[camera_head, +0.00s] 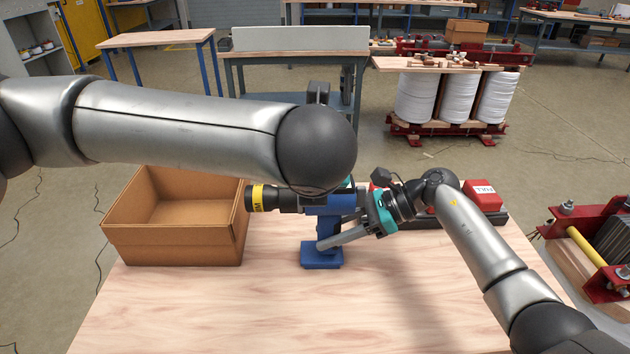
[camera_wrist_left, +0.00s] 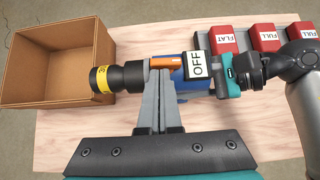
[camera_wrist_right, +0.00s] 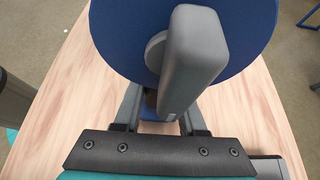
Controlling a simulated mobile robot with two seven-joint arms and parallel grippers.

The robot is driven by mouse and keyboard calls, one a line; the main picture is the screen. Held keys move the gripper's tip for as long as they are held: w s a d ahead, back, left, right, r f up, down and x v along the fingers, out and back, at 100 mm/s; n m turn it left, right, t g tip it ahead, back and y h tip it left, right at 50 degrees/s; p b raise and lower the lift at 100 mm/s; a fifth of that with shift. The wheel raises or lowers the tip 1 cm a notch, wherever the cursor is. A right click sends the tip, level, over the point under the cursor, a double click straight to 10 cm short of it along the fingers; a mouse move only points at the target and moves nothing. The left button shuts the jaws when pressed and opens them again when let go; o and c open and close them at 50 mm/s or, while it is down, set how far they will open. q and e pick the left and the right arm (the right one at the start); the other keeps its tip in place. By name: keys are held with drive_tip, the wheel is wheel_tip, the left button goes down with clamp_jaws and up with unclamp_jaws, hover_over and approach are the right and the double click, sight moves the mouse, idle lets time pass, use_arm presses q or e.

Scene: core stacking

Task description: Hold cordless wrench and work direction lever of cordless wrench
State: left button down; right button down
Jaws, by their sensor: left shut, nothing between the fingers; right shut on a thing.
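The cordless wrench (camera_head: 325,222) has a blue body and handle. Its black nose with a yellow band (camera_head: 258,198) points left. My right gripper (camera_wrist_right: 158,115) is shut on the wrench's blue handle; in the right wrist view the round blue rear end hides much of the grip. In the head view my left forearm covers the wrench's top and the lever.
An open, empty cardboard box (camera_head: 172,246) stands on the wooden table (camera_head: 250,310), left of the wrench nose. The front of the table is clear.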

use_arm(q)
drive_tip(key=shift+w, duration=0.15)
use_arm(e)
drive_tip(key=shift+s, duration=0.1)
use_arm(q)
drive_tip(key=shift+d, duration=0.8)
drive_tip(key=s+f+v, duration=0.2)
drive_tip(key=v, duration=1.1)
drive_tip(key=shift+d, duration=0.1)
use_arm(e)
drive_tip(key=shift+c, duration=2)
unclamp_jaws()
